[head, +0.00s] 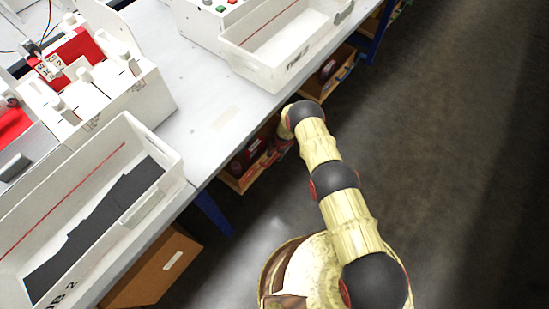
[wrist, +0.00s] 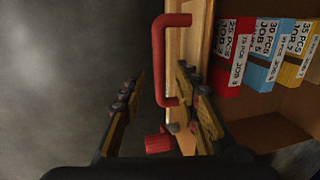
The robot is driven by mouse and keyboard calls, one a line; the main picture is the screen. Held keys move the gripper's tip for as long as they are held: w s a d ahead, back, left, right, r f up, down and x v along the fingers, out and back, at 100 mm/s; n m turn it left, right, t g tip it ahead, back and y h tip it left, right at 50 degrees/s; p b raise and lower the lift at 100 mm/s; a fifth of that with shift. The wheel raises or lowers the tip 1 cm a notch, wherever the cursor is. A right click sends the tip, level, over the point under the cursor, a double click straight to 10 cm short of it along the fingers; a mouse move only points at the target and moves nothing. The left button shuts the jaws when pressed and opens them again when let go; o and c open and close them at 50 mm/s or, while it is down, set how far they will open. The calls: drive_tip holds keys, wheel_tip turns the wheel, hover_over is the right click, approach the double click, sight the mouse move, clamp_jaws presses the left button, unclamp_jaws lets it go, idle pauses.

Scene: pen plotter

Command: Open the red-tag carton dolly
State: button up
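The carton dolly is a wooden box, its front panel (wrist: 204,25) upright in the wrist view. A red U-shaped handle (wrist: 158,58) stands out from that panel. In the head view the dolly (head: 235,184) is under the bench, partly behind my arm. My gripper (wrist: 160,82) is open, one finger on the left of the handle bar and the other on its right, near the panel. I see no grip on the bar; contact cannot be told. A short red cylinder (wrist: 158,143) shows below the handle, partly hidden. No red tag is clearly readable.
Red (wrist: 235,55), blue (wrist: 263,60) and yellow (wrist: 298,52) cartons stand in the dolly. Another wooden box (head: 343,82) with a blue handle and a brown box (head: 150,272) sit under the bench (head: 190,130). A blue bench leg (head: 213,212) is nearby. Floor on the right is clear.

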drive_tip(key=shift+w+a+f+b, duration=0.1)
drive_tip(key=shift+f+b, duration=0.15)
drive_tip(key=shift+f, duration=0.5)
drive_tip(key=shift+w+a+f+b, duration=0.1)
drive_tip(key=shift+f+b, duration=0.15)
drive_tip(key=shift+f, duration=0.45)
drive_tip(key=shift+c, duration=0.8)
clamp_jaws()
